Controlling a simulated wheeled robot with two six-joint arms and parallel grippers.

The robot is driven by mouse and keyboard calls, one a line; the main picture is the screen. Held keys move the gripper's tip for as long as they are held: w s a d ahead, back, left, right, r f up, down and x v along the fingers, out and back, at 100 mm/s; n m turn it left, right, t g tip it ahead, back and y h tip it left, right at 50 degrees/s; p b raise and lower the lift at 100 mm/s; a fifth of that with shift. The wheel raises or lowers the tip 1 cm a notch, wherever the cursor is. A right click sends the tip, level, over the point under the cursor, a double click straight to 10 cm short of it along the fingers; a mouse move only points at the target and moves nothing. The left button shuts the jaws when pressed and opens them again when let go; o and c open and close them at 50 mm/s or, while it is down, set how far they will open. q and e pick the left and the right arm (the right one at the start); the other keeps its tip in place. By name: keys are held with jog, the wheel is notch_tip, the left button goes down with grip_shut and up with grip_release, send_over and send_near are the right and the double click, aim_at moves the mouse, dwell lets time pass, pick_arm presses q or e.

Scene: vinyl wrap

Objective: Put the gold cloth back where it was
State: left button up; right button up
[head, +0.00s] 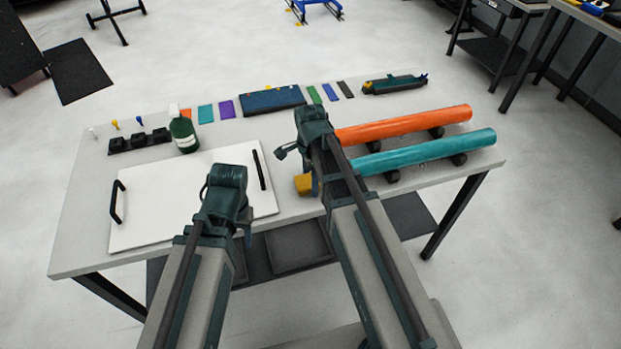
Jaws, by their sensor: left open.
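The gold cloth (303,184) shows as a small folded yellow block near the table's front edge, just right of the white panel. My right gripper (315,184) is beside it, largely hidden behind its own arm. I cannot tell whether its jaws are around the cloth or only next to it, or whether the cloth rests on the table. My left gripper (247,237) is open near the front edge of the white panel, mostly hidden by its wrist. It appears empty.
A white panel (150,200) with two black handles covers the table's left. Orange (400,126) and teal (430,151) rolls lie at right. A green bottle (184,134), coloured swatches (206,114), a dark blue box (272,101) and a tool (393,84) line the back.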

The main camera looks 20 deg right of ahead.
aim_at(310, 180)
jog(key=shift+o, duration=0.2)
jog(key=shift+r, duration=0.1)
notch_tip(310, 180, up, 12)
jog(key=p, duration=1.2)
jog(key=s+n, duration=0.9)
jog(key=n, duration=0.8)
jog(key=s+a+n+h, duration=0.1)
jog(key=s+a+n, duration=0.3)
jog(key=a, duration=0.6)
jog(key=shift+s+a+r, duration=0.15)
jog(key=shift+s, duration=0.5)
